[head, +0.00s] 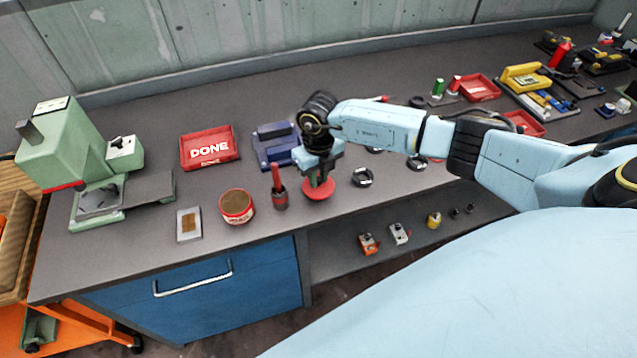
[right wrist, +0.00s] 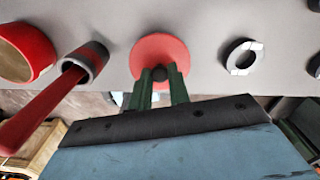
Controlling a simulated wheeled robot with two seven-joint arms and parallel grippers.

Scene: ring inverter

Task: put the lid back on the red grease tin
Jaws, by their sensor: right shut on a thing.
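The red grease tin (head: 236,207) stands open on the bench near its front edge, with brown grease showing inside. Part of the tin (right wrist: 27,52) also shows at the left of the right wrist view. The red lid (head: 319,188) is to the right of the tin, below my right gripper (head: 318,175). In the right wrist view the fingers (right wrist: 159,82) are shut on the dark knob of the lid (right wrist: 160,52). I cannot tell whether the lid touches the bench. My left gripper is not in view.
A dark cup with a red-handled tool (head: 280,190) stands between tin and lid. A grey plate with a brown patch (head: 188,223) lies left of the tin. Behind are a red DONE tray (head: 209,149) and a blue fixture (head: 275,146). Black and white rings (head: 362,177) lie to the right.

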